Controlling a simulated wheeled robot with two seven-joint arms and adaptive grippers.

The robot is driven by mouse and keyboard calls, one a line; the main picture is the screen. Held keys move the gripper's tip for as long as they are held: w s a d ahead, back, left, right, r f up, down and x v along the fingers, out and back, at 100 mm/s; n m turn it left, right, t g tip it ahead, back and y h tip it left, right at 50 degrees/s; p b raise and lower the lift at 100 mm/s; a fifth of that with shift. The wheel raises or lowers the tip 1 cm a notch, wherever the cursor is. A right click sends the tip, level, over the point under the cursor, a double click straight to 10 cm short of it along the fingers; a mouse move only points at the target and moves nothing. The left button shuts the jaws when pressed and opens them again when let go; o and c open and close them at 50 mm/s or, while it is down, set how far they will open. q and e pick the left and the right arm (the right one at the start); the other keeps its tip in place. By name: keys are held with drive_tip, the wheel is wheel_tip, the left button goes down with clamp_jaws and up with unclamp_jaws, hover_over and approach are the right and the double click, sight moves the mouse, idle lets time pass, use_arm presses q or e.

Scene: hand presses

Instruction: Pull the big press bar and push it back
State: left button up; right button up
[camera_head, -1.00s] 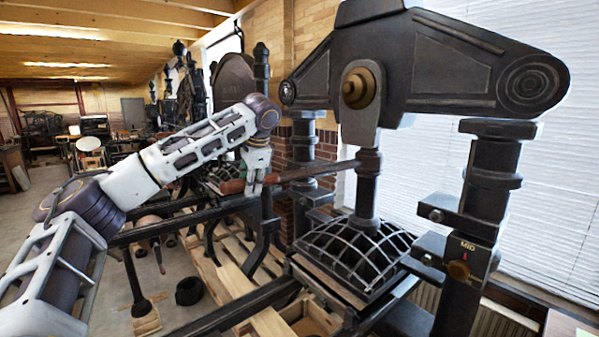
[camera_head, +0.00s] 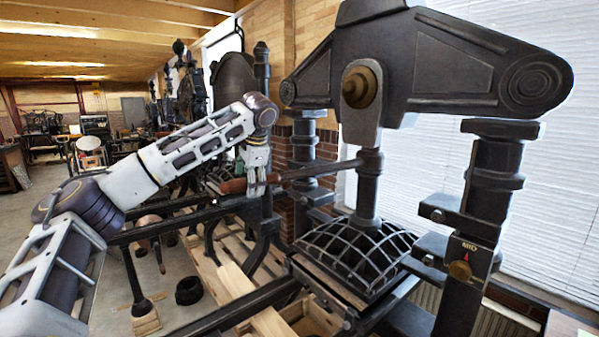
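The big press bar (camera_head: 318,170) is a dark metal rod running left from the upright column of the large black press (camera_head: 455,60). Its reddish-brown handle (camera_head: 234,186) is at the left end. My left gripper (camera_head: 257,186) comes down from above at the bar's handle end, its fingers overlapping the handle. I cannot tell how firmly the fingers close on it. My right gripper is not in view.
A black ribbed platen (camera_head: 356,252) sits under the press column. A thick post with a MID dial (camera_head: 460,270) stands at the right. Wooden pallets and dark rails lie below the arm. Other presses stand behind, and the floor at left is open.

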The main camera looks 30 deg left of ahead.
use_arm(q)
drive_tip(key=v, duration=0.9)
idle(0.9)
drive_tip(key=shift+w+f, duration=0.1)
drive_tip(key=shift+d+f, duration=0.1)
idle(0.5)
